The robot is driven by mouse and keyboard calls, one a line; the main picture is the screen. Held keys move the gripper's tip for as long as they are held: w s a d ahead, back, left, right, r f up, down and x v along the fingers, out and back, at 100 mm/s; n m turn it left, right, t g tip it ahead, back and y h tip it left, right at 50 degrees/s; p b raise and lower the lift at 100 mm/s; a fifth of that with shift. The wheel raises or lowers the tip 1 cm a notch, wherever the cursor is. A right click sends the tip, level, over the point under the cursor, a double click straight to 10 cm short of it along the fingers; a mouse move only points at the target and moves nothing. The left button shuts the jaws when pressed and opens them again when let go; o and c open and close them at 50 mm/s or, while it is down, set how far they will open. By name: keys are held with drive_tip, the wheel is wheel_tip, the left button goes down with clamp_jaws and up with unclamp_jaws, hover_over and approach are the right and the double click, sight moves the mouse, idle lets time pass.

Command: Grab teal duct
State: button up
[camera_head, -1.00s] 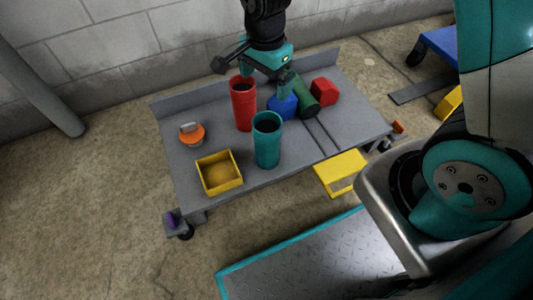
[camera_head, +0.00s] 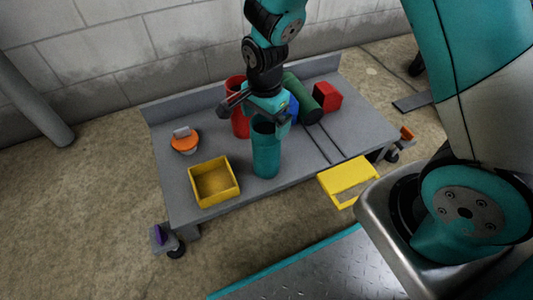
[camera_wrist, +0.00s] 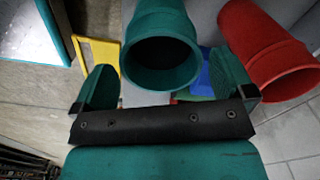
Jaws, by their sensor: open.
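The teal duct (camera_head: 266,158) stands upright on the grey cart, near its front edge. My gripper (camera_head: 264,112) is right above its top, and hides part of the rim in the head view. In the wrist view the duct (camera_wrist: 160,20) shows its round open mouth, lined up between my two fingers (camera_wrist: 165,85). The fingers are open, with a gap on each side of the duct. I cannot tell whether the fingertips reach below the rim.
A red duct (camera_head: 239,122) stands close behind left. A blue object (camera_head: 293,110), a dark green cylinder (camera_head: 303,100) and a red block (camera_head: 328,96) are behind right. A yellow bin (camera_head: 213,183) and an orange object (camera_head: 185,141) are left on the cart (camera_head: 225,203).

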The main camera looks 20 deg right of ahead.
sight(266, 133)
wheel_tip(266, 133, down, 4)
drive_tip(key=shift+f+b, duration=0.1)
drive_tip(key=shift+b, duration=1.15)
drive_tip(key=shift+c, duration=0.2)
drive_tip(key=shift+r, duration=0.2)
drive_tip(key=c, duration=1.2)
